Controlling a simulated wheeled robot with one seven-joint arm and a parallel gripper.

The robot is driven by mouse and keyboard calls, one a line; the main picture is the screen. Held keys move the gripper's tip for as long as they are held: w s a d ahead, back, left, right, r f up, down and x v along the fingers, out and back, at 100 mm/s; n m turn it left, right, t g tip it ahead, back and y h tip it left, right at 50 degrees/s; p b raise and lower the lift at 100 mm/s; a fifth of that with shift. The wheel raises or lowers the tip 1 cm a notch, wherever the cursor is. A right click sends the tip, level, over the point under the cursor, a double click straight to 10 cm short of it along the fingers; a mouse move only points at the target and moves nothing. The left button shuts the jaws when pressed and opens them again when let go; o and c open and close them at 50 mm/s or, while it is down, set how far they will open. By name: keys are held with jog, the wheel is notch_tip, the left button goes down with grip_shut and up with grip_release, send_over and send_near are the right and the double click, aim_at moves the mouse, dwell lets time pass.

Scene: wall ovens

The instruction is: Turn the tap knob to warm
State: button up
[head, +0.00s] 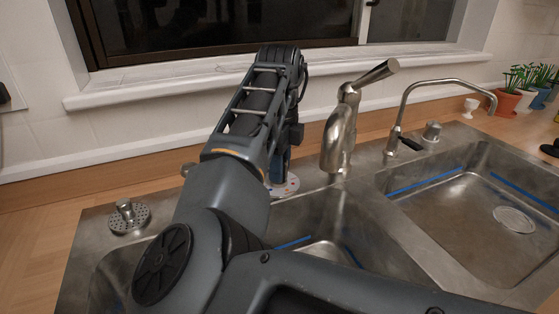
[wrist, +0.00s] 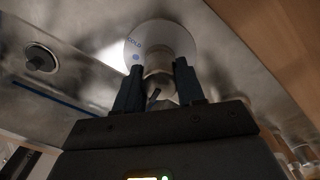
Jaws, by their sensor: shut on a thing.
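The tap knob (wrist: 158,60) is metal and stands on a round white dial (wrist: 186,42). The dial carries blue lettering that seems to read COLD and a blue dot. My gripper (wrist: 159,72) has one finger on each side of the knob and is shut on it. In the head view the white dial (head: 287,188) shows at the back of the left sink, with small coloured marks. There my gripper (head: 281,172) points down over it, and my arm hides most of the knob. Which way the knob is turned is not clear.
A metal tap (head: 339,140) with a raised lever stands close to the right of my gripper. A thin curved spout (head: 447,82) stands further right. The window sill (head: 180,82) runs behind my arm. Potted plants (head: 507,101) stand at the far right.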

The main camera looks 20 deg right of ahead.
jog(key=o, duration=1)
jog(key=shift+o, duration=0.2)
jog(key=shift+r, duration=0.1)
jog(key=shift+r, duration=3.85)
